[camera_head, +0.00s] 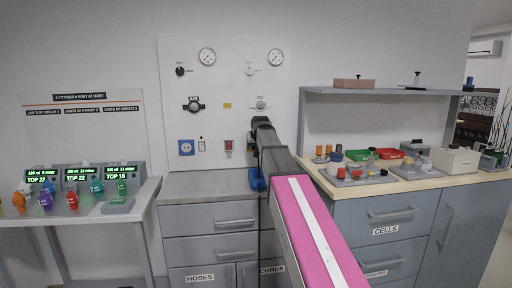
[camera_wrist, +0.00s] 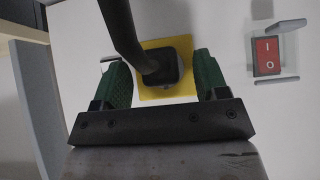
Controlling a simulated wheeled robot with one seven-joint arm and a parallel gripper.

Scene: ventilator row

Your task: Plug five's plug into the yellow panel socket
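In the wrist view, a black plug (camera_wrist: 160,66) with a thick black cord (camera_wrist: 122,28) stands against the yellow panel socket (camera_wrist: 187,48). The plug covers the socket's middle, so I cannot see how deep it sits. My gripper (camera_wrist: 161,72) has its green fingers on both sides of the plug, with a visible gap to each, so it is open. In the head view my gripper (camera_head: 253,142) is at the white panel (camera_head: 217,75), and my arm hides the yellow socket and plug. No label shows whose plug it is.
A red rocker switch (camera_wrist: 267,55) is beside the socket; it also shows in the head view (camera_head: 228,145). The grey shelf unit (camera_head: 302,115) stands close right of my arm. A counter (camera_head: 205,184) lies below.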

